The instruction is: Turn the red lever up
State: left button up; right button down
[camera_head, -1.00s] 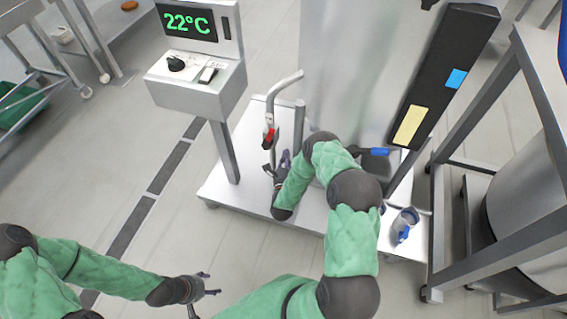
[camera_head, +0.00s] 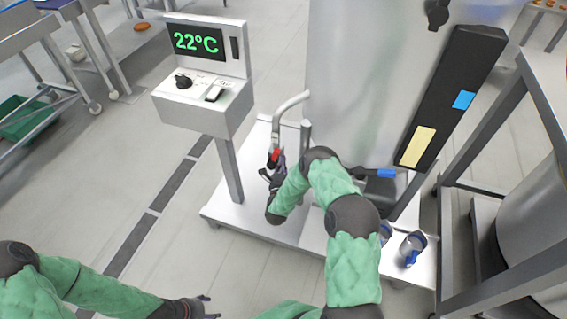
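The red lever (camera_head: 275,154) is a small red handle on the curved steel pipe (camera_head: 277,127) beside the large steel tank. My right gripper (camera_head: 272,171) is at the lever, with its dark fingers just below and around the red part. Contact is too small to make out, and my forearm and wrist hide part of the fingers. My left gripper (camera_head: 208,307) is low in the picture, far from the lever, with its fingers apart and empty.
A control box (camera_head: 205,100) showing 22°C stands left of the pipe. The steel tank (camera_head: 355,90) rises behind. A blue-handled part (camera_head: 375,173) and clear cups with blue (camera_head: 412,248) are to the right. Shelving (camera_head: 480,150) bounds the right side.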

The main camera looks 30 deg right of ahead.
pick_arm(q)
jog(key=shift+f+b, duration=0.6)
pick_arm(e)
jog(key=shift+w+a+r+n, duration=0.6)
jog(key=shift+w+r, duration=0.05)
jog(key=shift+w, duration=0.05)
